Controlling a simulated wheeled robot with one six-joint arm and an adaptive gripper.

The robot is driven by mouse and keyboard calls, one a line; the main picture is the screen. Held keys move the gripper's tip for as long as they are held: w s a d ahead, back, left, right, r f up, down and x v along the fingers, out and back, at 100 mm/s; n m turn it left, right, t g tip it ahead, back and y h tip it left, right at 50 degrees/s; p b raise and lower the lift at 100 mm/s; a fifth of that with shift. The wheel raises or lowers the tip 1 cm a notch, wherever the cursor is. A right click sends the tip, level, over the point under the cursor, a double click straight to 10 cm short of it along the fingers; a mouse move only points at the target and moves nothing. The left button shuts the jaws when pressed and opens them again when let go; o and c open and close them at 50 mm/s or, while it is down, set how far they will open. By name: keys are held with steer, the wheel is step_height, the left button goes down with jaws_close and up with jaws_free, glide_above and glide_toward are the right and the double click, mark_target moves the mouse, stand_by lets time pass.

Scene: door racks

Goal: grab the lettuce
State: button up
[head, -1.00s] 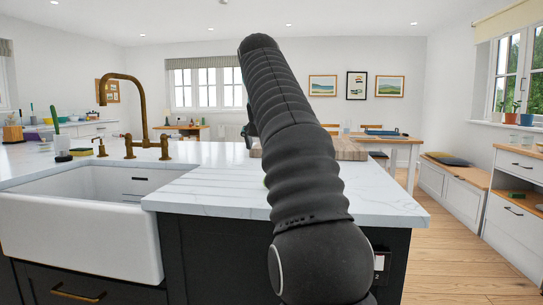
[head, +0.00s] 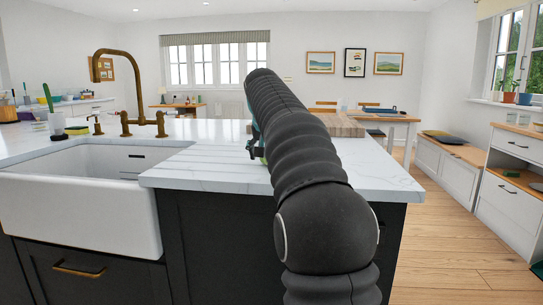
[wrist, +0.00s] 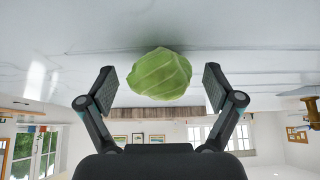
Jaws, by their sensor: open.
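The lettuce (wrist: 160,75) is a round pale-green head, seen in the wrist view, where the picture is upside down. It rests on the white marble worktop (wrist: 245,35). My gripper (wrist: 160,84) is open, with one finger on each side of the lettuce in the picture. Gaps show between both fingers and the lettuce, and nothing is held. How far the lettuce lies beyond the fingertips is hard to tell. In the head view my arm hides most of the gripper and the lettuce; only a sliver of the gripper shows at the arm's left edge.
A wooden board (head: 340,124) lies on the worktop behind the arm. A white sink (head: 80,210) with a brass tap (head: 145,90) is at the left. The worktop between sink and arm is clear. Open wooden floor (head: 450,250) is at the right.

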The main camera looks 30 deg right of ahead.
steer(key=shift+f, duration=0.1)
steer(key=c, duration=1.2)
steer(key=shift+a, duration=0.1)
